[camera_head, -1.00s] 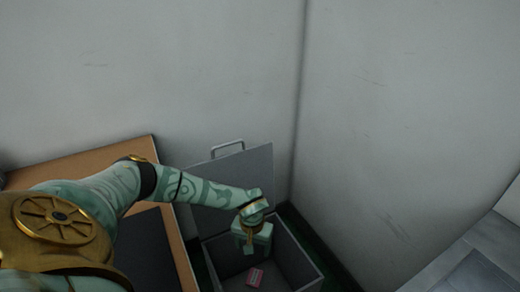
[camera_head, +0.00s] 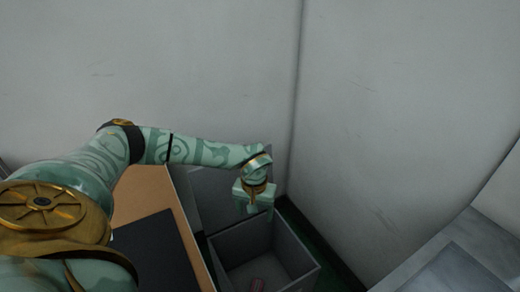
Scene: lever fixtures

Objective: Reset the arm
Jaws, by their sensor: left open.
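My left arm comes in from the left and reaches over an open grey box (camera_head: 300,258). My left gripper (camera_head: 259,211) is open and points down above the box's back edge, with nothing seen in it. The box's raised grey lid (camera_head: 205,196) stands behind the gripper, partly hidden by my arm. My right gripper is not in view.
A brown-topped table with a dark panel (camera_head: 155,250) stands left of the box. Grey walls (camera_head: 400,120) meet in a corner close behind it. A grey surface (camera_head: 455,265) lies at the lower right, with a gap between.

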